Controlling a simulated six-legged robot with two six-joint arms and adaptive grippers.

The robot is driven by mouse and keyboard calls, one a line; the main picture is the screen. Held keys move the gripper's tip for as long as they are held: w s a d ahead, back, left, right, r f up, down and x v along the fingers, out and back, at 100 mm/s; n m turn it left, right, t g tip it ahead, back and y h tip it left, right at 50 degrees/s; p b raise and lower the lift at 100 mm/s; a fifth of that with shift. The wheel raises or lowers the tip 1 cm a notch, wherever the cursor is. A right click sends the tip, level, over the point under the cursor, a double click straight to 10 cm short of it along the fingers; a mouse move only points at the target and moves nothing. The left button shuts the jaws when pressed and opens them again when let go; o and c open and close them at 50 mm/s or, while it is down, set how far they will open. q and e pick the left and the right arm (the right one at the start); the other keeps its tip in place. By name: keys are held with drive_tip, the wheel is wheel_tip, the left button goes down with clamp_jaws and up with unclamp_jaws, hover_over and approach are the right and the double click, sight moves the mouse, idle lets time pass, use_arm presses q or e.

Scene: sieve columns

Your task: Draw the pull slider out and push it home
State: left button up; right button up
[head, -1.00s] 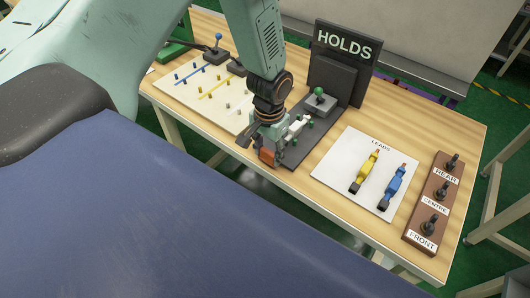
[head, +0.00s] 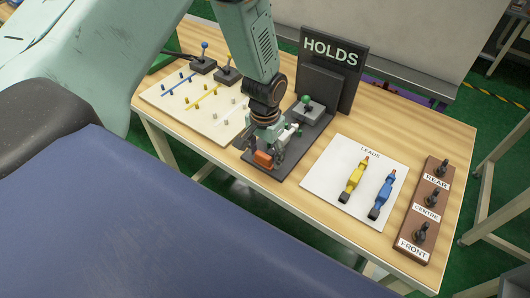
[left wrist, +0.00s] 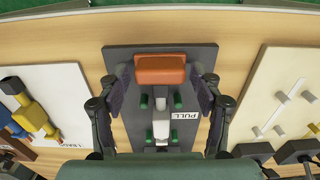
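The pull slider has an orange block handle (left wrist: 160,68) at its front end and a pale bar (left wrist: 161,122) running back between green pegs on a dark grey base plate (left wrist: 118,56). A PULL label (left wrist: 181,113) lies beside the bar. In the head view the orange handle (head: 263,159) sits over the front part of the plate. My left gripper (left wrist: 161,85) reaches down over the slider, with one finger on each side of the handle. The fingers are spread wider than the handle, with gaps showing. My right gripper is not in view.
Behind the slider stand a green-knobbed lever (head: 306,101) and the HOLDS sign (head: 331,52). A white board with blue and yellow tracks (head: 195,105) lies left. The LEADS board (head: 338,203) and a brown switch block (head: 426,208) lie right.

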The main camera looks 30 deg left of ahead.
sight(264, 154)
use_arm(q)
drive_tip(key=shift+s+r, duration=0.15)
drive_tip(key=shift+r, duration=0.05)
wheel_tip(264, 154, up, 12)
idle(0.6)
drive_tip(key=shift+s+f, duration=0.1)
drive_tip(key=s+d+f+b, duration=0.25)
drive_tip(key=s+f, duration=0.45)
drive_tip(key=f, duration=0.5)
drive_tip(key=s+f+b, duration=0.2)
drive_tip(key=s+f, duration=0.5)
drive_tip(key=s, duration=0.3)
drive_tip(key=s+d+f+n+b, duration=0.1)
drive_tip(key=s+f+b, duration=0.2)
drive_tip(key=s+f, duration=0.4)
drive_tip(key=s, duration=0.3)
drive_tip(key=shift+s+f, duration=0.15)
drive_tip(key=shift+s, duration=0.15)
